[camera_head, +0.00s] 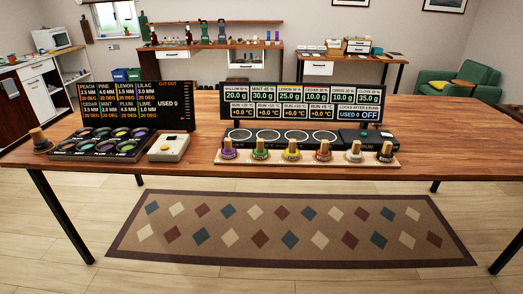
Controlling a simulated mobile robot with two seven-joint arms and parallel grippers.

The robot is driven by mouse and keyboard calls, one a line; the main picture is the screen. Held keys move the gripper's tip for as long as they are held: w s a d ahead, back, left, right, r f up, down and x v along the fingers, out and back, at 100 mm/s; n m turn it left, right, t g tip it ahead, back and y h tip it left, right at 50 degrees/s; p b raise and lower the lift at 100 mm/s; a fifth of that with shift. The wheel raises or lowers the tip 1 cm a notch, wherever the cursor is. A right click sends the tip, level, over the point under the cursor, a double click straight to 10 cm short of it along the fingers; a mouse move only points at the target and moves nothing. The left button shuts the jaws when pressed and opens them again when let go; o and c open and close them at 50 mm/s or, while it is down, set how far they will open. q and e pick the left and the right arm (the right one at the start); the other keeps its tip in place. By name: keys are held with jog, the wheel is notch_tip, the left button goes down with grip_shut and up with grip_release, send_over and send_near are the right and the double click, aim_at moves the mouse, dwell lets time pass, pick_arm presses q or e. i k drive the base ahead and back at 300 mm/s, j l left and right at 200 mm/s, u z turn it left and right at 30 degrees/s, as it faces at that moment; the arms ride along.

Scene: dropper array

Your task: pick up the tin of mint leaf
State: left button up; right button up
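No tin reads clearly as mint leaf at this size. A dark tray (60,154) on the left of the table holds two rows of small round coloured pots, with front labels too small to read surely. Neither of my grippers is in view.
The wooden table (440,130) is bare on its right. A beige box with an orange button (168,148) stands between the tray and the strip. A wooden-handled stamp-like object (40,141) sits at the left. A patterned rug (290,252) lies on the floor in front.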

aim_at(260, 153)
jog(key=i+j+z, duration=0.1)
jog(key=z, duration=0.3)
jog(key=i+j+z, duration=0.1)
jog(key=j+z, duration=0.25)
jog(key=i+j+z, duration=0.15)
jog(key=j, duration=0.25)
jog(key=j+z, duration=0.2)
jog(key=j, duration=0.2)
jog(key=i+j, duration=0.1)
jog(key=j, duration=0.45)
jog(key=i+j, duration=0.1)
jog(key=j, duration=0.45)
jog(key=i+j+z, duration=0.1)
jog(key=j, duration=0.45)
